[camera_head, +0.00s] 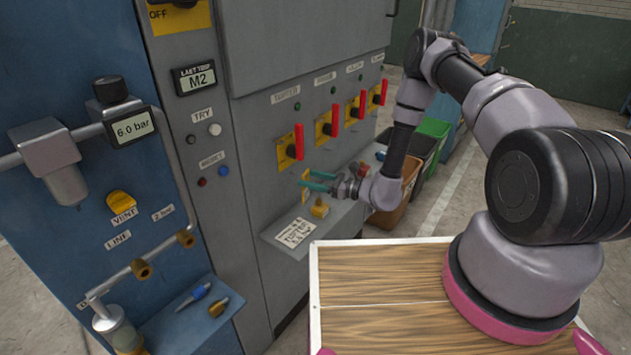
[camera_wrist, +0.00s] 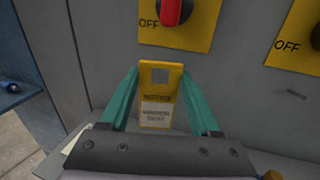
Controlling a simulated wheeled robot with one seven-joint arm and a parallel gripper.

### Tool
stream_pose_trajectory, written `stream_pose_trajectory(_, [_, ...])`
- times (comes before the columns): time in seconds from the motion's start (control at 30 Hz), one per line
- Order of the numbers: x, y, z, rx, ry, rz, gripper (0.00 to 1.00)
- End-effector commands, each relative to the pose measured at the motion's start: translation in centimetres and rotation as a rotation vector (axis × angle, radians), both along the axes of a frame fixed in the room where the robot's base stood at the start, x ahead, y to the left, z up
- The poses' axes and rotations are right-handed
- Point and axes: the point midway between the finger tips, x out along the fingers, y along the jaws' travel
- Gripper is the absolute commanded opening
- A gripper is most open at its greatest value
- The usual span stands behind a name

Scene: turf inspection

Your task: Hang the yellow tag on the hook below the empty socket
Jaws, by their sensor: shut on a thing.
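The yellow tag (camera_wrist: 158,118) is upright between the teal fingers of my gripper (camera_wrist: 160,78) in the wrist view. It has a square hole near its top and a white printed label. In the head view my gripper (camera_head: 306,181) is close to the grey cabinet front, below the nearest red-handled switch (camera_head: 291,147). Only a yellow edge of the tag shows there. In the wrist view a yellow OFF plate (camera_wrist: 200,31) with a red handle is above the tag. A small dark bar (camera_wrist: 297,94) is on the panel at right; I cannot tell if it is a hook. I cannot make out an empty socket.
A ledge (camera_head: 271,237) below my gripper holds a printed card (camera_head: 295,233) and a yellow padlock-like item (camera_head: 320,208). Several more red-handled switches run along the panel to the right. Bins (camera_head: 408,180) stand beyond the cabinet. A wooden top (camera_head: 380,290) is in front.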

Motion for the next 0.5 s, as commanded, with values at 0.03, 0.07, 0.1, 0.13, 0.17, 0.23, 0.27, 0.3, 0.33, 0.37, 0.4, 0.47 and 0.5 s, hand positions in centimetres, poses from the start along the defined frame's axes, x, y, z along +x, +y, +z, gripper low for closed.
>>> stream_pose_trajectory(0.03, [0.1,0.3,0.0,0.000,-0.001,0.002,0.08])
stream_pose_trajectory(0.07, [0.3,0.4,0.0,0.000,-0.001,0.002,0.08])
stream_pose_trajectory(0.1, [0.4,0.6,-0.1,0.000,0.000,0.002,0.08])
stream_pose_trajectory(0.13, [0.5,0.7,-0.1,0.000,0.000,0.001,0.08])
stream_pose_trajectory(0.17, [0.6,0.9,-0.1,0.000,0.000,0.001,0.08])
stream_pose_trajectory(0.23, [0.9,1.2,-0.1,0.000,-0.001,0.001,0.08])
stream_pose_trajectory(0.27, [1.0,1.4,-0.1,0.000,-0.001,0.001,0.08])
stream_pose_trajectory(0.3, [1.1,1.5,-0.1,0.000,-0.001,0.002,0.08])
stream_pose_trajectory(0.33, [1.2,1.7,-0.2,-0.001,-0.001,0.002,0.08])
stream_pose_trajectory(0.37, [1.4,1.8,-0.2,-0.001,-0.001,0.002,0.08])
stream_pose_trajectory(0.4, [1.5,2.0,-0.2,0.000,-0.001,0.002,0.08])
stream_pose_trajectory(0.47, [1.8,2.3,-0.2,0.000,-0.001,0.001,0.08])
stream_pose_trajectory(0.5, [1.9,2.5,-0.2,0.000,-0.001,0.001,0.08])
